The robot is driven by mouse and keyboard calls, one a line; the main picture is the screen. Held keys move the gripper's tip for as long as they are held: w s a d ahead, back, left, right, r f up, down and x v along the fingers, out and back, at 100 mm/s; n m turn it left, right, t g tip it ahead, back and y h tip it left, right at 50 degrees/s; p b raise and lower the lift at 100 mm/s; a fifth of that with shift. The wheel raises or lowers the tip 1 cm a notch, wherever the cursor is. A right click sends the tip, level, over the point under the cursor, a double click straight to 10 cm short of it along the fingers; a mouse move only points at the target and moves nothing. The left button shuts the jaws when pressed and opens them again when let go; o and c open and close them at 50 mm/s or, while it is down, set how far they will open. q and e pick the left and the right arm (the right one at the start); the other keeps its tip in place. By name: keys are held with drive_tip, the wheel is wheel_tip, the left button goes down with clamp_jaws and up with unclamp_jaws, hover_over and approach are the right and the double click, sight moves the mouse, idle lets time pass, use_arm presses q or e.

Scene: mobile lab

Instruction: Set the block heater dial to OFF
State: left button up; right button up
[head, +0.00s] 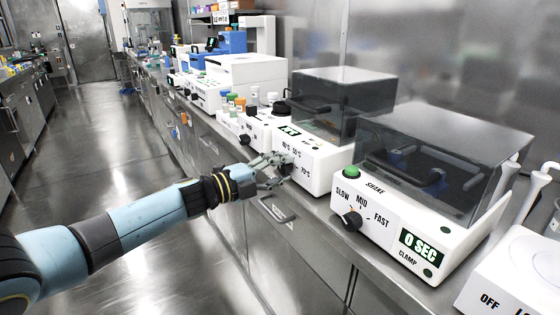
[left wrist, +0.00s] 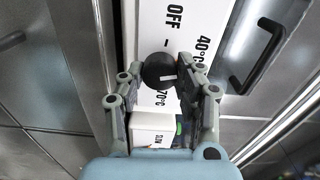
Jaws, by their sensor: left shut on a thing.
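The block heater (head: 318,168) is a white machine with a dark lid and temperature labels on its front, standing on the bench in the head view. Its round black dial (left wrist: 156,66) carries a short white mark in the left wrist view. OFF, 40°C and 70°C are printed around the dial; the mark lies on its lower right part, and I cannot tell which label it points at. My left gripper (head: 276,172) is at the heater's front, its fingers on both sides of the dial and shut on it. The fingers hide part of the labels. My right gripper is not in view.
A shaker (head: 385,215) with a SLOW/MID/FAST dial and a green button stands to the right of the heater. A drawer handle (head: 276,211) sticks out below my left gripper. More bench machines stand beyond to the left. The aisle floor (head: 130,190) is clear.

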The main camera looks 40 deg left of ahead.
use_arm(q)
drive_tip(key=n+p, duration=0.1)
drive_tip(key=n, duration=0.1)
drive_tip(key=n+p, duration=0.1)
drive_tip(key=n, duration=0.1)
drive_tip(key=shift+a+r+n+p, duration=0.1)
drive_tip(key=shift+r+n+p, duration=0.1)
drive_tip(key=shift+n+p, duration=0.15)
drive_tip(key=n+p, duration=0.1)
drive_tip(key=n, duration=0.1)
drive_tip(key=shift+n, duration=0.35)
drive_tip(key=n+p, duration=0.2)
drive_tip(key=n, duration=0.2)
drive_tip(key=shift+f+n+p, duration=0.15)
drive_tip(key=shift+n+p, duration=0.15)
drive_tip(key=shift+n, duration=0.6)
drive_tip(key=o, duration=1)
drive_tip(key=shift+a, duration=0.1)
drive_tip(key=shift+o, duration=0.7)
drive_tip(key=shift+s, duration=0.1)
